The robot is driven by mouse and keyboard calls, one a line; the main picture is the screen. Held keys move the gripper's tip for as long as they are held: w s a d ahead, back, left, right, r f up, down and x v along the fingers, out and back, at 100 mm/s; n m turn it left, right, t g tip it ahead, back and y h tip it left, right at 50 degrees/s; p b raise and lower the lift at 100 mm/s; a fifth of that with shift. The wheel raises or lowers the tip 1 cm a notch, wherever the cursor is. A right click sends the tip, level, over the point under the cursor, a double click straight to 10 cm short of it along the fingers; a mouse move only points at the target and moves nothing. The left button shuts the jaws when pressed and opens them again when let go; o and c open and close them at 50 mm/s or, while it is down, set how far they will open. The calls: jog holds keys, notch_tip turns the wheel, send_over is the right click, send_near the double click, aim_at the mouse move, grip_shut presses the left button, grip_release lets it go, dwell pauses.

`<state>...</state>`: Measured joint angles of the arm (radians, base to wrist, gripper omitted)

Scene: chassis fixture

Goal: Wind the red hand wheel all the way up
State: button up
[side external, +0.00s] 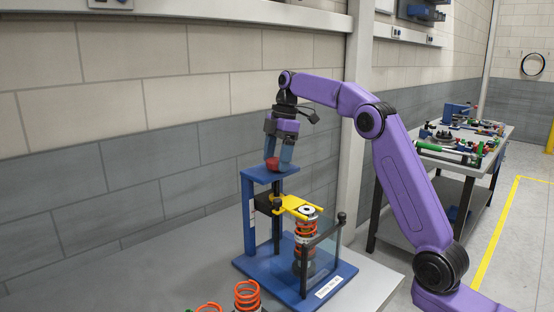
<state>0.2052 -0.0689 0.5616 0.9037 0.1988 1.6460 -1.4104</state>
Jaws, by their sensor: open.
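The red hand wheel (271,164) sits on the blue top plate (258,175) of the fixture in the side external view. My gripper (279,158) points down over the top plate, its fingers at the wheel. The fingers partly hide the wheel, and contact is hard to make out. The jaws are open. Below the plate, a yellow fork (294,206) rests at the top of an orange coil spring (305,240) that stands upright in the fixture.
The fixture's blue base (262,268) stands on a grey table (160,285). Loose orange springs (247,295) stand at the table's front. A clear guard (325,250) with a black post is right of the spring. A second bench (420,200) with parts is behind right.

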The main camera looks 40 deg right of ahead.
jog(key=m, duration=0.3)
jog(key=shift+t, duration=0.4)
jog(key=m, duration=0.4)
jog(key=shift+m+t+h, duration=0.3)
jog(key=shift+h, duration=0.1)
jog(key=m, duration=0.4)
jog(key=shift+h, duration=0.4)
jog(key=m, duration=0.4)
jog(key=shift+h, duration=0.4)
jog(key=m+h, duration=0.1)
jog(key=m, duration=0.5)
jog(key=shift+m+g+h, duration=0.5)
jog(key=shift+m, duration=2.7)
